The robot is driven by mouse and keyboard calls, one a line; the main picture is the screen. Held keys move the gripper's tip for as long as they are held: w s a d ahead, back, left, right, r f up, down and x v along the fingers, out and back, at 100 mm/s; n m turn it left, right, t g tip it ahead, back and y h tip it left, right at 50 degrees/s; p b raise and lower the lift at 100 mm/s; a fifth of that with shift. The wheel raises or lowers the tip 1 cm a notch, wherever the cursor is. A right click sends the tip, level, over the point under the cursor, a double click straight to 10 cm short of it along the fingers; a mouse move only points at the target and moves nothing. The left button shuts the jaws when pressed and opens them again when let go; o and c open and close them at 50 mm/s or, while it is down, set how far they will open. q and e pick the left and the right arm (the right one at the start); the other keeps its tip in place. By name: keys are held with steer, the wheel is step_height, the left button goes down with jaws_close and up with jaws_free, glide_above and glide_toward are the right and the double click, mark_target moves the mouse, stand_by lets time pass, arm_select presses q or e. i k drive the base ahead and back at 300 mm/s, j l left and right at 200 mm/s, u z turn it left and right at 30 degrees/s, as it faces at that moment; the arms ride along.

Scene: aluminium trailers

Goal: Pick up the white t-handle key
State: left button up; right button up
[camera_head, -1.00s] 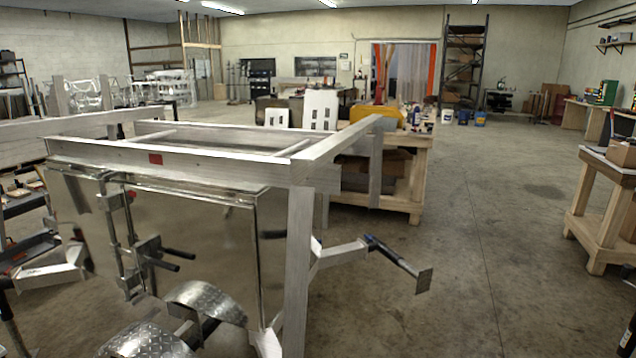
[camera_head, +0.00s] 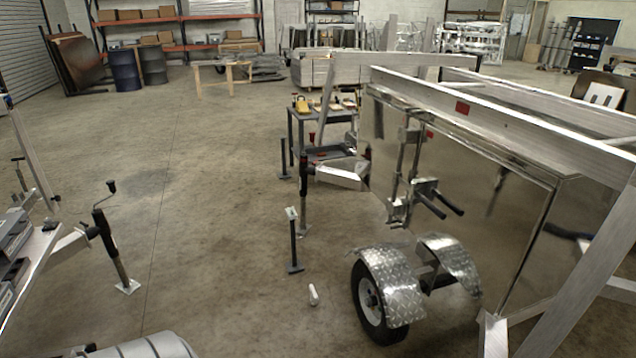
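I cannot pick out a white t-handle key for certain in the head view. A small white object (camera_head: 313,294) lies on the floor left of the trailer wheel; it is too small to tell what it is. A grey cart (camera_head: 322,153) beyond the trailer's front holds a yellow item (camera_head: 302,105) and other small items, too small to name. Neither of my grippers is in view.
An aluminium trailer (camera_head: 500,118) with a wheel (camera_head: 372,300) fills the right side. Jack stands (camera_head: 293,240) are on the floor left of it. Another trailer part with a jack (camera_head: 113,245) is at the left edge. Open concrete floor lies between them.

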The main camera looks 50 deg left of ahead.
mark_target(314, 297)
steer(key=u, duration=1.6)
